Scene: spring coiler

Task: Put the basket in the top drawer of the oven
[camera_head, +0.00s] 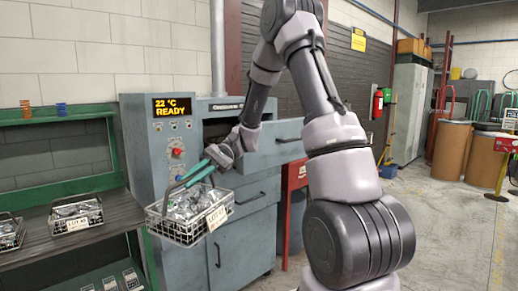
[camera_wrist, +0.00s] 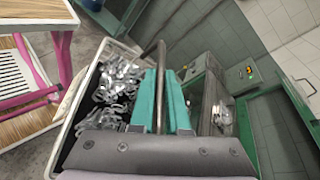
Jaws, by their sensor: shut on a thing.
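My gripper (camera_head: 199,174), with teal fingers (camera_wrist: 161,100), is shut on the handle of a wire basket (camera_head: 190,232). The basket hangs in the air in front of the oven, filled with shiny metal parts and bearing a white lot tag. In the wrist view the handle bar passes between the fingers, and the basket's rim (camera_wrist: 62,135) shows at the left. The blue-grey oven (camera_head: 165,200) shows "22 °C READY". Its top drawer (camera_head: 277,147) appears pulled out, to the right of and above the basket. The drawer's inside is mostly hidden by my arm.
A green-framed bench (camera_head: 120,210) at left holds another tagged basket (camera_head: 76,215) and part of a further one (camera_head: 10,232). A closed lower drawer (camera_head: 250,198) is under the top one. A red cabinet (camera_head: 294,180) stands right of the oven. Open floor lies at right.

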